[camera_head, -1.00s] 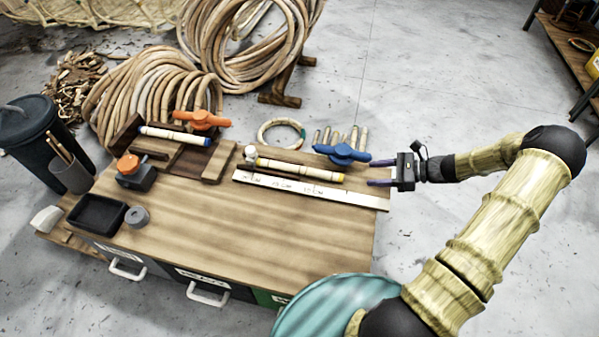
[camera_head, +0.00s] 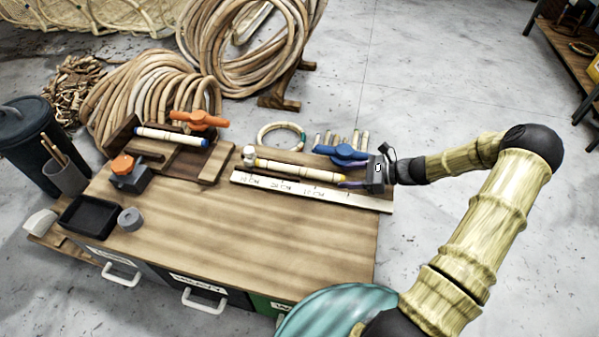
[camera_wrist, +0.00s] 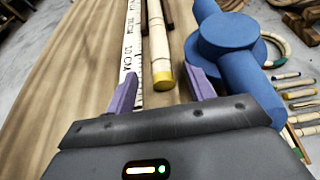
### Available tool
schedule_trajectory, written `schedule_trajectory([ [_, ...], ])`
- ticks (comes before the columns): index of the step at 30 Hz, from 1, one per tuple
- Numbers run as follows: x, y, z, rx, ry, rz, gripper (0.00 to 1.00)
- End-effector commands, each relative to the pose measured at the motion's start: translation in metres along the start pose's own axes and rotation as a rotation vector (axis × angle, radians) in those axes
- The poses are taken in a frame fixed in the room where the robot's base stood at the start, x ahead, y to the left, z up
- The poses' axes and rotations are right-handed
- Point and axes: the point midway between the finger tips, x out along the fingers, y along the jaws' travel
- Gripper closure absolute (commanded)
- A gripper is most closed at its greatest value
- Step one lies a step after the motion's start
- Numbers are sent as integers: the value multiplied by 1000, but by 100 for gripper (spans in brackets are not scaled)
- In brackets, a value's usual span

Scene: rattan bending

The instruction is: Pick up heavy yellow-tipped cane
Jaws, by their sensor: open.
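The yellow-tipped cane (camera_head: 299,170) is a pale stick with yellow ends. It lies along the back of the bench, just behind a white ruler strip (camera_head: 290,188) with printed marks. My gripper (camera_head: 342,180) is at the cane's right end, with its purple fingers pointing left. No contact with the cane shows.
A blue-tipped cane (camera_head: 171,136) lies in a wooden jig with an orange clamp (camera_head: 203,119). An orange-topped block (camera_head: 126,168), black tray (camera_head: 88,217) and grey roll (camera_head: 131,219) are at the left. The front of the bench (camera_head: 240,235) is clear.

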Motion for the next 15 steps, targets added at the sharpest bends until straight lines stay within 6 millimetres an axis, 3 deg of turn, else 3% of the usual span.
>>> schedule_trajectory([
  [9,42,-1,-4,-1,-1,3,46],
  [15,46,-1,-1,-1,0,2,46],
])
